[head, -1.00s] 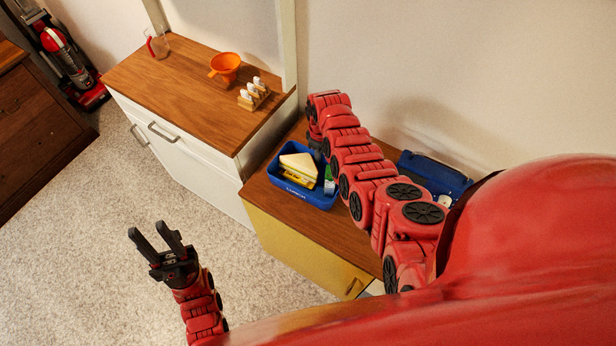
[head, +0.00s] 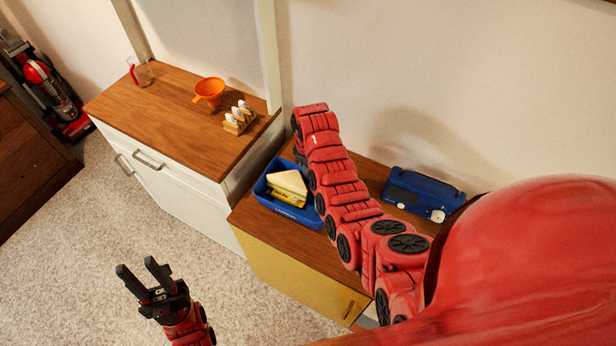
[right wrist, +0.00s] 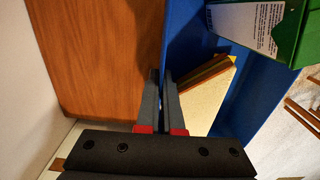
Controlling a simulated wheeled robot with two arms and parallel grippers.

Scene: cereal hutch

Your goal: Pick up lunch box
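The blue lunch box (head: 303,212) is on the wood-topped yellow cabinet in the head view; I cannot tell whether it is lifted clear. A sandwich (head: 289,183) and a yellow bar (head: 285,196) are inside. In the right wrist view, the lunch box (right wrist: 198,33) holds the sandwich (right wrist: 210,98) and a green-and-white carton (right wrist: 243,22). My right gripper (right wrist: 161,76) has its fingers close together over one box wall, one finger on each side. In the head view my arm hides that gripper. My left gripper (head: 142,272) is open and empty above the carpet.
A blue radio (head: 423,194) stands on the yellow cabinet (head: 285,275) near the wall. The white cabinet (head: 175,182) at left carries an orange funnel (head: 209,91), a toast rack (head: 239,119) and a glass jug (head: 140,72). A red vacuum cleaner (head: 50,90) stands far left. Open carpet lies in front.

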